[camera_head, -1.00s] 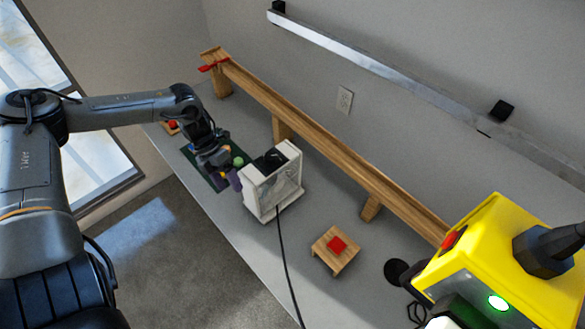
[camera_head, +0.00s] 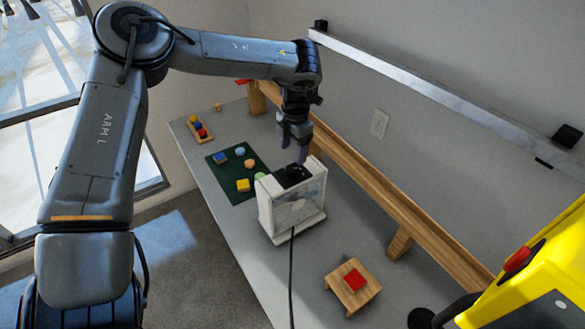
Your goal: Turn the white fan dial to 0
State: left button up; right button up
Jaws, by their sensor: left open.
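The white fan (camera_head: 292,205) is a boxy unit standing upright on the grey table, with a black dial (camera_head: 293,174) on its top face. The dial's markings are too small to read. My left gripper (camera_head: 294,156) points down just above the back of the fan's top, with its purple-tinted fingers open. I cannot tell whether the fingers touch the dial. My right gripper is not in view.
A dark green mat (camera_head: 228,187) with several coloured pieces lies left of the fan. A small wooden stand with a red block (camera_head: 354,280) is at the front right. A long wooden rail (camera_head: 395,217) runs behind. A black cord (camera_head: 291,275) trails forward from the fan.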

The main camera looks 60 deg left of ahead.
aim_at(292, 169)
pick_arm(q)
jog(key=f, duration=0.7)
jog(key=shift+a+f, duration=0.25)
jog(key=shift+f, duration=0.05)
jog(key=c, duration=1.1)
